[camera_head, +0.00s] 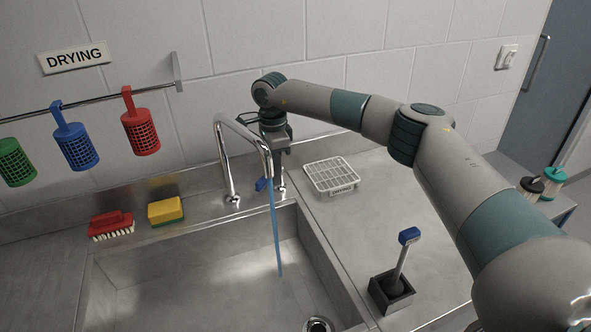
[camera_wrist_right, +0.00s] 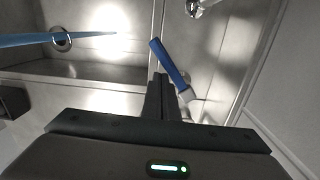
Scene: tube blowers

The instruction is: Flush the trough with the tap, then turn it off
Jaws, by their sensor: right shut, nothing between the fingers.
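The steel tap (camera_head: 222,150) arches over the trough (camera_head: 315,245). A blue stream of water (camera_head: 275,235) falls from its spout into the trough. The tap's blue lever (camera_head: 261,184) shows just left of my right gripper (camera_head: 279,180), partly hidden by the spout. In the right wrist view the blue lever (camera_wrist_right: 170,62) slants close beside the tips of my shut, empty right gripper (camera_wrist_right: 158,80); I cannot tell whether they touch. The water also shows there as a blue streak (camera_wrist_right: 25,40) near the drain (camera_wrist_right: 61,41). My left gripper is out of view.
A red brush (camera_head: 111,225) and a yellow sponge (camera_head: 165,211) lie on the left ledge. A white rack (camera_head: 331,176) and a brush in a dark holder (camera_head: 391,293) stand right of the trough. Coloured baskets (camera_head: 140,130) hang from a wall rail.

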